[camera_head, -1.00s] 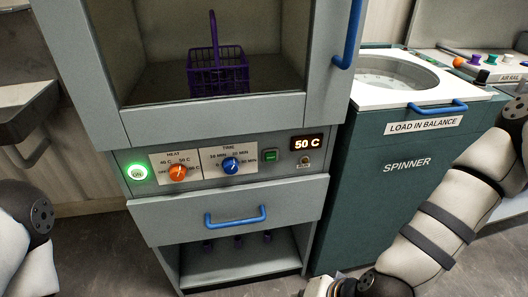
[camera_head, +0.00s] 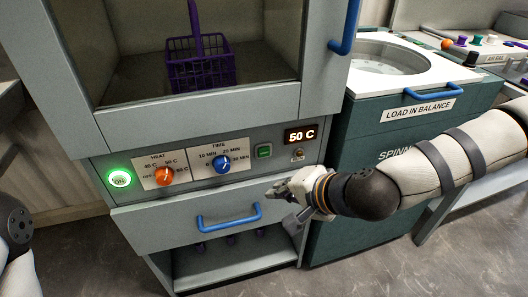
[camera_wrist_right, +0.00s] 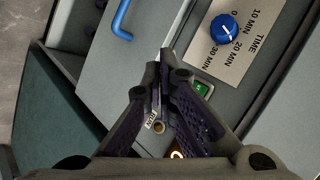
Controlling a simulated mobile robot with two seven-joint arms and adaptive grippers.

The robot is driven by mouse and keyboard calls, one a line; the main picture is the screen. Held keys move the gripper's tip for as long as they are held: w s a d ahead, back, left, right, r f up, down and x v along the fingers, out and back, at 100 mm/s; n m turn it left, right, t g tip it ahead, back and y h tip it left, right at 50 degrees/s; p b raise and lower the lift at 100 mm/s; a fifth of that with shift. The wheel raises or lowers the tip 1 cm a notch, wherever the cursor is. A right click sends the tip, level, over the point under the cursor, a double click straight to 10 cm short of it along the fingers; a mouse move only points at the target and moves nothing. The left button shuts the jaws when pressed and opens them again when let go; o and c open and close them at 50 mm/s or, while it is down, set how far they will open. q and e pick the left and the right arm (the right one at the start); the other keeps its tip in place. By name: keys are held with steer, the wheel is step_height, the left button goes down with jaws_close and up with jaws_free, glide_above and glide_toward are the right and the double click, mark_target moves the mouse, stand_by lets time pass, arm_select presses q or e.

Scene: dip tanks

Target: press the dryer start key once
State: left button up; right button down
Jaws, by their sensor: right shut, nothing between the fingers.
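The dryer's control panel shows a small green square key (camera_head: 264,151), between the blue time knob (camera_head: 222,164) and the "50 C" display (camera_head: 300,135). My right gripper (camera_head: 276,190) is shut and empty, below and slightly right of the green key and apart from it in the head view. In the right wrist view, the closed fingertips (camera_wrist_right: 163,66) are left of and above the green key (camera_wrist_right: 202,88), which shows beside the right finger. Whether the fingers touch the panel cannot be told. My left gripper is out of view.
A lit green ON button (camera_head: 120,179) and an orange heat knob (camera_head: 166,176) are on the panel's left. A small toggle (camera_head: 298,154) is under the display. A blue drawer handle (camera_head: 228,218) is below. A purple basket (camera_head: 200,70) sits inside the dryer. The spinner (camera_head: 395,140) stands right.

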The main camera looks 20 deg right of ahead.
mark_target(264, 152)
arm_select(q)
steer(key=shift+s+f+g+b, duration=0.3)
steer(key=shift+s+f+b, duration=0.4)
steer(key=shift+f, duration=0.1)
arm_select(e)
steer(key=w, duration=0.8)
steer(key=shift+w+a, duration=0.2)
steer(key=shift+w, duration=0.15)
steer(key=shift+w, duration=0.15)
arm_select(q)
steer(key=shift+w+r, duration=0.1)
arm_select(e)
steer(key=shift+w, duration=0.25)
steer(key=shift+w, duration=0.45)
stand_by(0.8)
steer(key=shift+s, duration=0.1)
arm_select(q)
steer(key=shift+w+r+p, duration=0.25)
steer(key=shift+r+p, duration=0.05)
steer(key=shift+p, duration=0.15)
arm_select(e)
steer(key=shift+s, duration=0.75)
